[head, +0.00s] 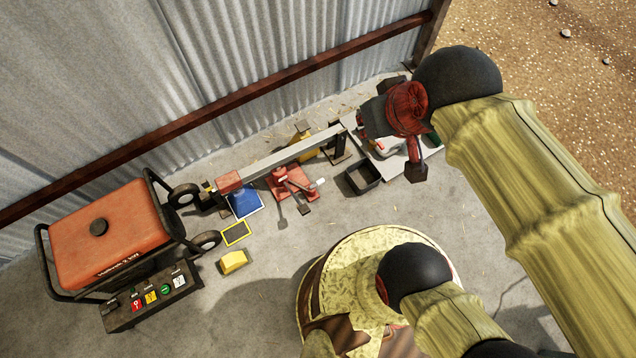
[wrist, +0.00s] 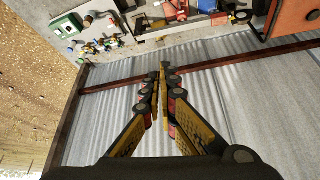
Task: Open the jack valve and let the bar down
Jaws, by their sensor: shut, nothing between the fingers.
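A long grey bar (head: 290,154) runs from an orange-red block (head: 229,182) by the generator to a dark stand near the white board. A red jack (head: 285,177) on a red base stands at the bar's near side, with a white-tipped lever to its right. Its valve is too small to make out. In the wrist view the bar (wrist: 178,27) and the red jack (wrist: 175,10) show small at the top. My gripper (wrist: 163,68) is shut and empty, apart from both. In the head view my wrist is above the white board, and its fingers cannot be made out.
An orange generator (head: 110,232) stands at the left. A black open tray (head: 362,178), a blue block (head: 244,203) and a yellow block (head: 233,261) are on the floor. A corrugated wall (head: 220,60) with a rusty rail rises behind the bar.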

